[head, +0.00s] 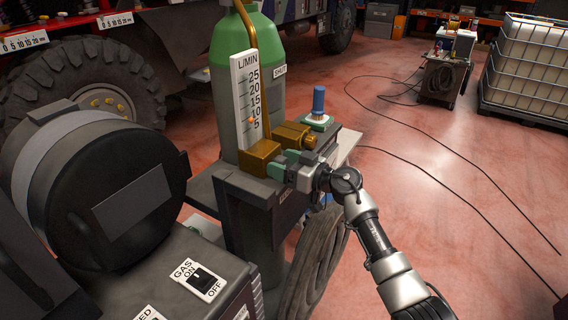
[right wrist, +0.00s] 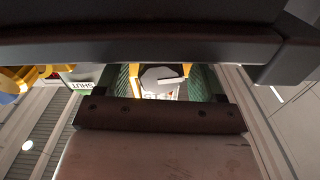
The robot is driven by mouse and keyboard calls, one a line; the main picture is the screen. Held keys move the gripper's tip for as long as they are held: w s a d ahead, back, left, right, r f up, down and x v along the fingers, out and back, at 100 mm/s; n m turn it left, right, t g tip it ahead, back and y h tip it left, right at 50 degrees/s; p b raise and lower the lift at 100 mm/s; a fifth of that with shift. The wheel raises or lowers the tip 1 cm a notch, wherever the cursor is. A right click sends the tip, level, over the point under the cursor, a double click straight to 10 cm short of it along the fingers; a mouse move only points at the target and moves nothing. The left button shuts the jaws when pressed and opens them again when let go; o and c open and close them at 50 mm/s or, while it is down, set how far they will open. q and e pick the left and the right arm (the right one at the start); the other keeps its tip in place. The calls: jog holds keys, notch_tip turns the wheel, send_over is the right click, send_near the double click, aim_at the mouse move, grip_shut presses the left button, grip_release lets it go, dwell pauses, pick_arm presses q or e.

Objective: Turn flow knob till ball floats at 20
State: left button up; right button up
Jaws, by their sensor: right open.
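The white flow scale (head: 248,105), marked L/MIN from 5 to 25, stands upright in front of a green gas bottle (head: 228,50). A small orange ball (head: 252,120) sits low on it, between the 5 and 10 marks. Brass fittings (head: 262,158) are at its foot, with a brass cylinder (head: 292,134) to the right. My right gripper (head: 284,163) is open beside these fittings, its green pads close to them. In the right wrist view, a grey faceted piece (right wrist: 160,78) shows between the green pads; I cannot tell whether they touch it. My left gripper is out of view.
A GAS ON/OFF switch plate (head: 200,280) is on the grey machine at the front left. A blue-capped item (head: 318,102) stands right of the fittings. A coiled hose (head: 315,260) hangs below. Thin cables cross the open red floor (head: 430,150) on the right.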

jog(key=c, duration=0.9)
jog(key=shift+r+n+p, duration=0.15)
jog(key=shift+n+p, duration=0.75)
jog(key=shift+p, duration=0.1)
jog(key=shift+n+p, duration=0.4)
jog(key=shift+n, duration=1.5)
jog(key=shift+c, duration=0.2)
jog(key=o, duration=0.9)
jog(key=shift+f, duration=0.2)
jog(key=shift+o, duration=0.2)
jog(key=shift+s, duration=0.1)
